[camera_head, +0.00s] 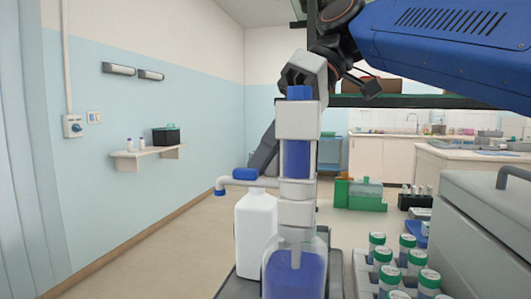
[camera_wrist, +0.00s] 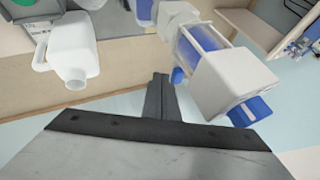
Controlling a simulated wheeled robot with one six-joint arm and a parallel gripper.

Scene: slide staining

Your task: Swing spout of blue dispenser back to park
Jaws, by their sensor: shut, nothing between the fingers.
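The blue dispenser stands in the middle of the head view, with blue liquid in its glass bottle (camera_head: 294,275) and a white and blue pump body (camera_head: 297,120) above it. Its white spout (camera_head: 234,182) points left, with a blue tip at its end and a blue block (camera_head: 245,173) on top. The pump body also shows in the wrist view (camera_wrist: 235,80), right of the fingers. My gripper (camera_head: 254,166) reaches down behind the pump, its tip close to the blue block; contact cannot be told. In the wrist view my gripper (camera_wrist: 161,80) is shut and empty.
A white bottle (camera_head: 256,225) stands behind and left of the dispenser, below the spout. Several green-capped jars (camera_head: 408,245) stand in a rack at the right, beside a grey cabinet (camera_head: 485,215). A wall shelf (camera_head: 148,156) is at the left. The space left of the spout looks clear.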

